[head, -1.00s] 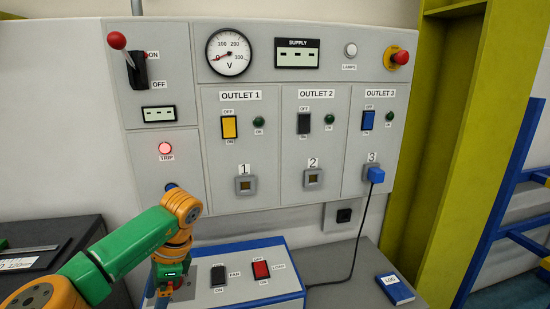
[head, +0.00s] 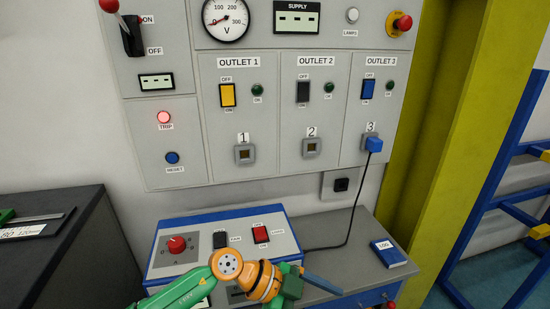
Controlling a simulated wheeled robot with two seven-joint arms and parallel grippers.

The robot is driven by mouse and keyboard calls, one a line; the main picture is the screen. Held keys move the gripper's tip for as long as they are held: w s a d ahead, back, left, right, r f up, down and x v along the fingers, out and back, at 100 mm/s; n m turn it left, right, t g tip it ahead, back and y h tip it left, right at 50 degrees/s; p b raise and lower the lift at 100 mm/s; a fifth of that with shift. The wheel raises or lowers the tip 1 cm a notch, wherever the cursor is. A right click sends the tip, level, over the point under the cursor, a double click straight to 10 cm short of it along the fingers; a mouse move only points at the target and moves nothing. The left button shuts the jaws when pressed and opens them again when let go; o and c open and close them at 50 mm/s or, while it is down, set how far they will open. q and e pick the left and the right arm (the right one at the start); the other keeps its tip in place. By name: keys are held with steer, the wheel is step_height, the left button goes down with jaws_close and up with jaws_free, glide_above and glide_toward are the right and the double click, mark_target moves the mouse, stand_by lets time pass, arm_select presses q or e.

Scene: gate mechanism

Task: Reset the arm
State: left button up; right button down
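My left arm comes in at the bottom of the head view. Its gripper (head: 322,284) points right, over the front of the blue-edged box; the fingers look thin and close together, and I cannot tell whether they are open or shut. The blue RESET button (head: 172,158) is in plain view on the panel, with nothing touching it. The TRIP lamp (head: 164,117) above it glows pinkish red. The lever (head: 127,35) with a red knob is up, tilted left, beside ON and OFF labels. My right gripper is not in view.
The box (head: 225,232) with a red dial (head: 177,244) and two switches stands on the bench. A blue LOG book (head: 388,253) lies at right. A blue plug (head: 374,145) with a black cable sits in outlet 3. A dark cabinet (head: 60,255) stands at left.

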arm_select(q)
steer(key=d+r+n+t+h, duration=0.2)
steer(key=d+r+t+h, duration=0.15)
steer(key=r+h, duration=0.4)
steer(key=w+a+r+n+t, duration=0.4)
steer(key=w+r+n+t, duration=0.15)
steer(key=t, duration=0.35)
steer(key=w+a+f+n+t+y, duration=0.3)
steer(key=a+n+t+y, duration=0.4)
steer(key=a+n+y, duration=0.15)
steer(key=s+a+f+n+g+y, duration=0.25)
steer(key=a+f+n+y, duration=0.35)
steer(key=a+f+y, duration=0.4)
steer(key=s+a+f+m+g, duration=0.1)
steer(key=s+a+f+g, duration=0.4)
steer(key=s+f, duration=0.4)
steer(key=s+a+f+g, duration=0.2)
steer(key=s+f+g, duration=0.45)
steer(key=s, duration=0.55)
step_height(320, 180, down, 17)
steer(key=s+g, duration=0.2)
steer(key=s, duration=0.1)
steer(key=s+a+f+g, duration=0.1)
steer(key=s+a+f, duration=0.1)
steer(key=s+f, duration=0.8)
steer(key=shift+s+a+m+y, duration=0.3)
steer(key=shift+s+m+y, duration=0.1)
steer(key=shift+s, duration=0.5)
